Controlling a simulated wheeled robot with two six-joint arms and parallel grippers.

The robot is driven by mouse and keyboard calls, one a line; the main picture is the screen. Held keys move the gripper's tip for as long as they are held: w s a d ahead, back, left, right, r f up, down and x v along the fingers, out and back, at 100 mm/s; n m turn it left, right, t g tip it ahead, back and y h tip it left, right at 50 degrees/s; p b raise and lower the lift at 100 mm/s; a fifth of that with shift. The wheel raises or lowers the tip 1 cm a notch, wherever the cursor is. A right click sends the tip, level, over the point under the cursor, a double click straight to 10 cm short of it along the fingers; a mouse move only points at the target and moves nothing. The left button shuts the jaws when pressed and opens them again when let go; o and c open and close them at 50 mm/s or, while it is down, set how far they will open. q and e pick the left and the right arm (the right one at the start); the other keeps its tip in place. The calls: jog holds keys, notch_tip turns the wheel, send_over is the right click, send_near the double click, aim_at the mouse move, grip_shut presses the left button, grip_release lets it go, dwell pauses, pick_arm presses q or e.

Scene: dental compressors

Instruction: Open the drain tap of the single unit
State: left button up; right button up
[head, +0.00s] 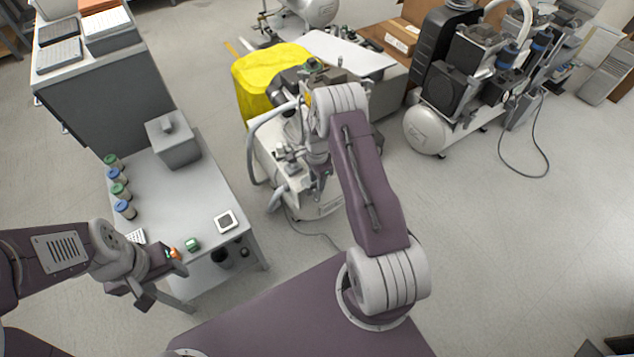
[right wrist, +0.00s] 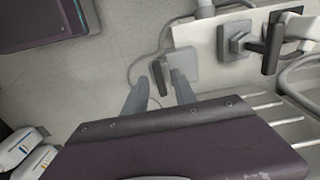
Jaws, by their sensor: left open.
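The white unit (head: 270,150) in the middle of the head view, beside a yellow cover, appears to be the single unit; my right arm partly hides it. In the right wrist view, a dark lever (right wrist: 271,48) stands on a grey fitting on a pale panel. A smaller dark lever (right wrist: 157,78) with a grey square block (right wrist: 183,62) is lower on the left. I cannot tell which is the drain tap. My right gripper (right wrist: 160,98) is open, its fingertips just below the smaller lever; contact is unclear. My left gripper (head: 162,284) is open and empty near the grey table's front.
The grey table (head: 180,195) at left carries a grey box (head: 173,140), several coloured-lid jars and small items. A yellow cover (head: 265,85) is behind the unit. Another compressor (head: 430,125) stands at the right with a cable on the floor.

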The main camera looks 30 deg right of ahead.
grip_shut()
jog(key=shift+n, duration=0.3)
jog(key=n+p, duration=0.1)
jog(key=n, duration=0.1)
jog(key=shift+r+n, duration=0.1)
jog(key=shift+n, duration=0.2)
jog(key=n+p, duration=0.1)
jog(key=n, duration=0.2)
jog(key=shift+n, duration=0.3)
jog(key=n+p, duration=0.1)
jog(key=n, duration=0.4)
jog(key=n+p, duration=0.1)
jog(key=n, duration=0.5)
dwell(0.3)
